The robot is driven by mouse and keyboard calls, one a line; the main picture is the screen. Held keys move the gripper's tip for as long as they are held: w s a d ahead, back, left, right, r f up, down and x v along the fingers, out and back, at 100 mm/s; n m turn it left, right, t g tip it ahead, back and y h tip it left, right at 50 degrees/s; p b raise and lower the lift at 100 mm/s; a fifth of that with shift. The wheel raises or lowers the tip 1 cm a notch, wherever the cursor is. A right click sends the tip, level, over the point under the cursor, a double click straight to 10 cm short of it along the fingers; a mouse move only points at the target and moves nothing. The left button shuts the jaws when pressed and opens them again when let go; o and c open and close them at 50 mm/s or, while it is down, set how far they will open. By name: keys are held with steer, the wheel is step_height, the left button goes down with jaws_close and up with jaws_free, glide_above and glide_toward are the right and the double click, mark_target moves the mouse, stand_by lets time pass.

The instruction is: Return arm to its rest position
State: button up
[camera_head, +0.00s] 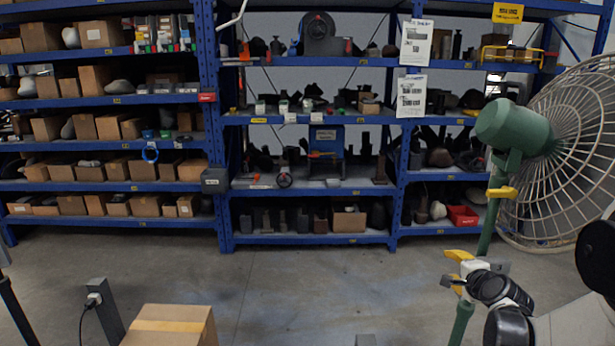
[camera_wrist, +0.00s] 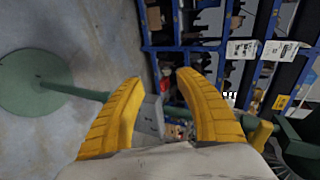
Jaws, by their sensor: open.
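My gripper (camera_head: 449,268) is at the lower right of the head view, with its yellow fingers pointing left. The fingers are spread, and nothing is held between them. The wrist view shows the open gripper (camera_wrist: 160,76) from behind. The green fan stand (camera_head: 487,230) rises close to my gripper in the head view. In the wrist view its green pole (camera_wrist: 75,91) runs behind the fingers. I cannot tell how far the pole is from them. A grey block-like shape (camera_wrist: 150,118) shows between the fingers; I cannot tell what it is.
A large caged fan (camera_head: 565,150) with a green motor (camera_head: 512,127) stands at the right. Blue shelves (camera_head: 306,238) full of parts line the back. A cardboard box (camera_head: 170,326) and a grey post (camera_head: 105,310) are at the lower left. The middle floor is clear.

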steer(key=s+a+r+n+g+y, duration=0.1)
steer(key=s+a+r+n+g, duration=0.15)
steer(key=s+a+n, duration=0.4)
steer(key=s+a+r+n+g+y, duration=0.1)
steer(key=s+a+r+n, duration=0.3)
steer(key=s+a, duration=0.55)
steer(key=s+a+f+n+g, duration=0.1)
steer(key=s+a+n, duration=0.1)
steer(key=s, duration=0.6)
steer(key=s+a+f+n+g, duration=0.1)
steer(key=s+a+n, duration=0.2)
steer(key=s, duration=0.6)
steer(key=shift+f+n+g+h, duration=0.2)
steer(key=shift+n+g+h, duration=0.2)
steer(key=shift+n, duration=0.75)
steer(key=shift+s, duration=0.1)
